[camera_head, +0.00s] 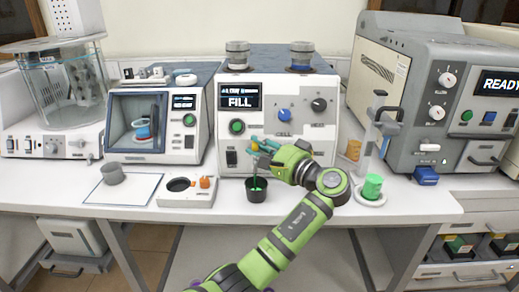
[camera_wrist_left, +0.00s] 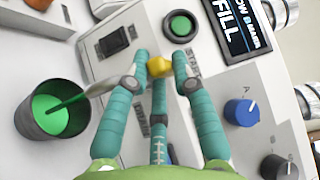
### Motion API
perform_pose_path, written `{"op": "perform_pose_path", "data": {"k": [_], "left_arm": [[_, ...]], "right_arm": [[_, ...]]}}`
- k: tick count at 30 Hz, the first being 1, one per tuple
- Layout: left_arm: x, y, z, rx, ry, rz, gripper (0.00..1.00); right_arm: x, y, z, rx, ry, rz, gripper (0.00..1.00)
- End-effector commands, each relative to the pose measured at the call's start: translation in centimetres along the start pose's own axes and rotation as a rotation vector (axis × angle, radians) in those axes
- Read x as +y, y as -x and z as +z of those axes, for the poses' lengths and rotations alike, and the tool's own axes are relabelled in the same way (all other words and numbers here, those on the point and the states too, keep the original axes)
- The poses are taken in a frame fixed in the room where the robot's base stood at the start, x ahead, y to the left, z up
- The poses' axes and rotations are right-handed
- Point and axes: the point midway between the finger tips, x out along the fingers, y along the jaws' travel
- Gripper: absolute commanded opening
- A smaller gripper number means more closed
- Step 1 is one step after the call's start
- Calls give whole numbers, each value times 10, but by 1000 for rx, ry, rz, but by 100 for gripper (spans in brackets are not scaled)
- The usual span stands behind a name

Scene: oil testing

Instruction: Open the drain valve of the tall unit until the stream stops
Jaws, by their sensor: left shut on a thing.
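The tall unit (camera_head: 262,124) stands at the middle of the bench with its screen reading FILL. Its small yellow valve knob (camera_wrist_left: 159,67) is low on the front panel. My left gripper (camera_wrist_left: 160,64) is shut on this knob, with its teal fingers around it; in the head view the left gripper (camera_head: 258,147) reaches the panel from the right. A metal spout (camera_wrist_left: 104,88) lets a green stream (camera_wrist_left: 68,104) run into a dark cup (camera_wrist_left: 36,122). The cup also shows in the head view (camera_head: 256,195) and holds green liquid. My right gripper is not in view.
A white box with a round hole (camera_head: 185,197) and a tray with a grey cup (camera_head: 113,175) lie to the left. A green cup (camera_head: 372,186) on a stand is to the right. The large grey machine (camera_head: 435,100) reads READY.

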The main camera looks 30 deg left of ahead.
Motion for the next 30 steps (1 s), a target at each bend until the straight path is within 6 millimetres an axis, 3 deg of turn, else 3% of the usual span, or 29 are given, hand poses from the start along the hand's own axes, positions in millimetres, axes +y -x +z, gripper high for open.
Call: {"op": "perform_pose_path", "data": {"k": [9, 10, 11, 12, 23, 30], "left_arm": [[-1, -1, 1, -4, 4, -1, 0], [-1, -1, 1, -4, 4, -1, 33], [-1, -1, 1, -4, 4, -1, 45], [-1, -1, 1, -4, 4, -1, 49], [0, 2, 0, -1, 1, 0, 49], [0, 40, -1, 2, 2, 3, 49]], "right_arm": [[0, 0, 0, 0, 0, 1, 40], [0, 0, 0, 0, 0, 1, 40], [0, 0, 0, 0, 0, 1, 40], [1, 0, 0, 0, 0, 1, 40], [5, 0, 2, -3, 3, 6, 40], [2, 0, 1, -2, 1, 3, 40]]}}
